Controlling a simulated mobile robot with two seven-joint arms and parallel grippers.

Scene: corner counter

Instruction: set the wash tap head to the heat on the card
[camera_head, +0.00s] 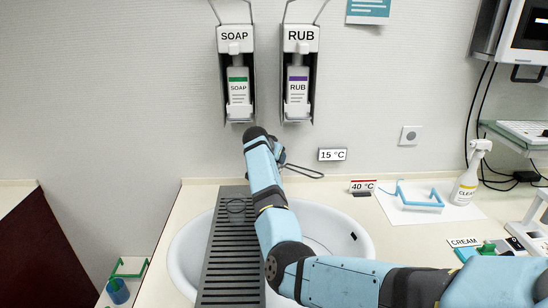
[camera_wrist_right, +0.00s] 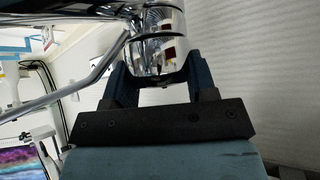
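The chrome wash tap head (camera_wrist_right: 156,45) fills the top middle of the right wrist view. My right gripper (camera_wrist_right: 157,72) has one dark finger on each side of it, both close against the chrome. In the head view my right gripper (camera_head: 275,148) is at the wall above the basin, and my arm hides most of the tap. A thin tap lever (camera_head: 304,171) sticks out to the right. A white card with a red top edge reads 40 °C (camera_head: 362,187) on the counter. A wall display (camera_head: 332,155) reads 15 °C. My left gripper is not in view.
The white basin (camera_head: 340,222) lies below my arm, with a dark slatted grate (camera_head: 222,262) across it. Soap (camera_head: 237,86) and rub (camera_head: 298,86) dispensers hang above.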

